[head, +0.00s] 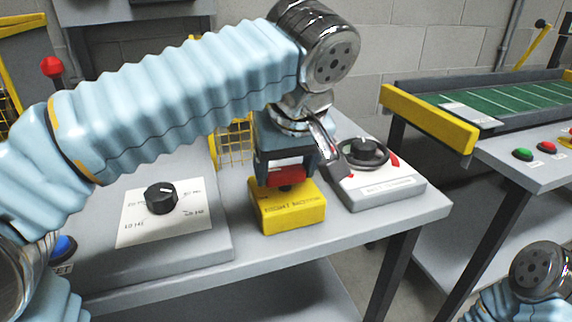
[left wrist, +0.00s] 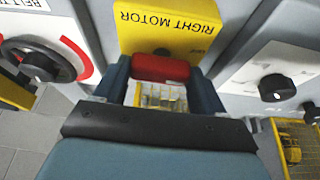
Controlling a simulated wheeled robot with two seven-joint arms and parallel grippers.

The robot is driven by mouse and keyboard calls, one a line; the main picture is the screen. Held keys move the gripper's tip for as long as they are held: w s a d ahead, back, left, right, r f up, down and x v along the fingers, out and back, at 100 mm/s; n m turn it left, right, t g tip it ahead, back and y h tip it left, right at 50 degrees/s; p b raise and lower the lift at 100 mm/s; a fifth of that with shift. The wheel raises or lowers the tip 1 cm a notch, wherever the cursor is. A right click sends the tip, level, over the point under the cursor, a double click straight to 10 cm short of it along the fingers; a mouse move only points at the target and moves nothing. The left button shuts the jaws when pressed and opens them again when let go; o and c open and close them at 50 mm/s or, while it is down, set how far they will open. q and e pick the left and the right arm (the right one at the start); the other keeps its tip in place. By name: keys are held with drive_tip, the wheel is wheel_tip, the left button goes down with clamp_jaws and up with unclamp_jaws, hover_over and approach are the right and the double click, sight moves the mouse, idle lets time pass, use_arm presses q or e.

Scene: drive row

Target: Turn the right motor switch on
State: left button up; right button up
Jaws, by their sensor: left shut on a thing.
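The right motor switch is a yellow box (head: 290,212) with a red handle (head: 287,177), standing on the grey bench. The left wrist view shows its yellow face (left wrist: 165,25) lettered RIGHT MOTOR, upside down, and the red handle (left wrist: 160,68) on a dark pivot. My left gripper (head: 287,168) reaches down over the box with its fingers on both sides of the handle, shut on it. The fingers (left wrist: 160,78) also show in the left wrist view. The small marks beside the pivot are partly hidden. My right arm shows at the lower right; its gripper is out of view.
A black dial (head: 160,198) on a white plate sits left of the switch. A white box with a black knob (head: 366,153) and red arc stands close on its right. A blue button (head: 63,247) is at the lower left. Green and red buttons (head: 523,154) sit on the right bench.

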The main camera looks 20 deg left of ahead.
use_arm(q)
drive_tip(key=m, duration=0.2)
drive_tip(key=m+h, duration=0.1)
drive_tip(key=m, duration=0.1)
drive_tip(key=shift+a+t+h, duration=0.15)
drive_tip(key=shift+t+h, duration=0.15)
drive_tip(key=shift+t, duration=0.1)
drive_tip(key=m+h, duration=0.1)
drive_tip(key=m, duration=0.1)
drive_tip(key=m+p, duration=0.1)
drive_tip(key=m, duration=0.2)
drive_tip(key=shift+a+r+h, duration=0.1)
drive_tip(key=shift+h, duration=0.3)
drive_tip(key=m+h, duration=0.1)
drive_tip(key=m, duration=0.1)
drive_tip(key=m+p, duration=0.1)
drive_tip(key=m, duration=0.1)
drive_tip(key=shift+a+g+h, duration=0.1)
drive_tip(key=shift+g+h, duration=0.3)
drive_tip(key=shift+w+m+g+h+p, duration=0.1)
drive_tip(key=shift+m+g+h+p, duration=0.25)
drive_tip(key=shift+m, duration=0.75)
drive_tip(key=shift+m+g+h+p, duration=0.2)
drive_tip(key=shift+m+p, duration=0.25)
drive_tip(key=shift+m, duration=0.65)
drive_tip(key=o, duration=1)
drive_tip(key=shift+o, duration=0.2)
